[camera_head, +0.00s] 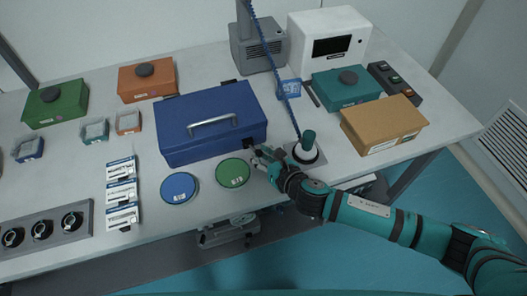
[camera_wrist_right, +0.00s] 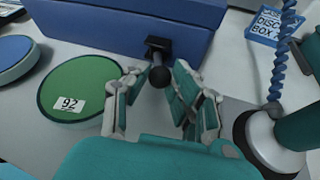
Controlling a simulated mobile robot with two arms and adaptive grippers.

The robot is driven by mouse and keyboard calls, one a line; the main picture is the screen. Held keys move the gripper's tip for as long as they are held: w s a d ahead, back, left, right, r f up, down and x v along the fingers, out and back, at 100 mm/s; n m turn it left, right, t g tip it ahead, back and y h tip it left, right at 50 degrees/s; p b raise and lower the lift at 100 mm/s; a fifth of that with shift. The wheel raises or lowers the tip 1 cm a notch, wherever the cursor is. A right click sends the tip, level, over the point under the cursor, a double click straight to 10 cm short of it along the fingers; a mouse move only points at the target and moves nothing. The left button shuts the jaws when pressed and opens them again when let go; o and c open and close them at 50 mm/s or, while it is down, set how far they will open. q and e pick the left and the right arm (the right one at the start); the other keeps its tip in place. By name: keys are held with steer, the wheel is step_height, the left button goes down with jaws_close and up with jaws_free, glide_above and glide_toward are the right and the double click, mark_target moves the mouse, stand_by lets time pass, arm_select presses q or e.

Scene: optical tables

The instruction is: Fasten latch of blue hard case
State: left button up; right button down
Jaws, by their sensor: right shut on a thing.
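The blue hard case (camera_head: 190,140) stands on the table with its lid down and a silver handle on top. Its black latch (camera_wrist_right: 158,48) with a round knob is on the front face, near the right corner. In the head view the latch (camera_head: 248,144) is partly hidden by my right gripper (camera_head: 259,156). In the right wrist view my right gripper (camera_wrist_right: 158,78) has one finger on each side of the latch knob and is shut on it. Whether the latch is fully seated cannot be told. My left gripper is not in view.
A green disc (camera_head: 233,172) and a blue disc (camera_head: 179,188) lie before the case. A white-based post with a green top (camera_head: 306,150) and a blue coiled cord (camera_head: 287,100) stand close to the right of my gripper. A tan box (camera_head: 383,124) is farther right.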

steer(key=a+m+t+h+p, duration=0.1)
steer(key=m+h, duration=0.1)
steer(key=s+a+m+h, duration=0.1)
steer(key=m+h, duration=0.1)
steer(key=shift+a+r+t+p, duration=0.1)
steer(key=shift+t+p, duration=0.3)
steer(key=shift+s+a+m+h, duration=0.1)
steer(key=shift+a+m+h, duration=0.25)
steer(key=shift+m+h, duration=0.5)
steer(key=shift+s+a+m+h, duration=0.1)
steer(key=shift+a+m+h, duration=0.2)
steer(key=shift+m+h, duration=0.55)
steer(key=shift+h, duration=0.4)
steer(key=c, duration=1.1)
jaws_free()
steer(key=v, duration=1.2)
steer(key=shift+f, duration=0.25)
